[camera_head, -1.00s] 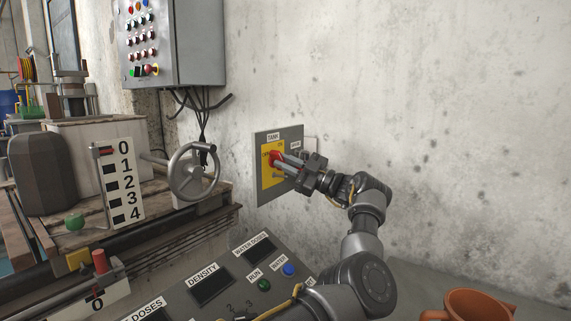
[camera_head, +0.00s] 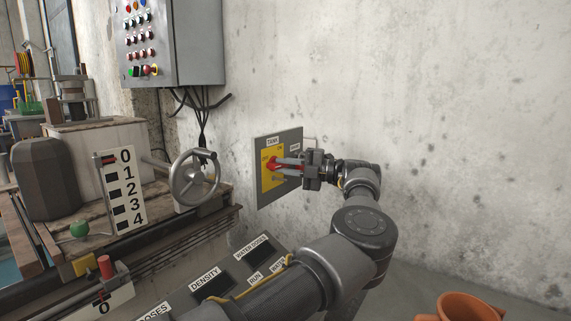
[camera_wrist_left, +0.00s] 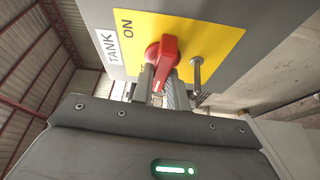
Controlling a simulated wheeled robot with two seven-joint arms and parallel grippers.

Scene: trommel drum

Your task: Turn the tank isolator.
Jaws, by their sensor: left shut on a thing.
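The tank isolator is a red rotary handle (camera_head: 273,163) on a yellow plate, on a grey panel (camera_head: 292,135) labelled TANK on the wall. My left gripper (camera_head: 280,165) reaches it from the right and is shut on the red handle. In the left wrist view the red handle (camera_wrist_left: 163,60) sits between the two fingers (camera_wrist_left: 160,82), in front of the yellow plate (camera_wrist_left: 215,42) with ON printed on it. A small metal pin (camera_wrist_left: 196,75) stands out beside the handle. My right gripper is not in view.
A grey handwheel (camera_head: 195,178) is left of the panel. A control box (camera_head: 172,40) with cables hangs above. A sloped console (camera_head: 225,275) lies below, partly behind my arm. An orange mug (camera_head: 468,306) stands at the lower right. The wall to the right is bare.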

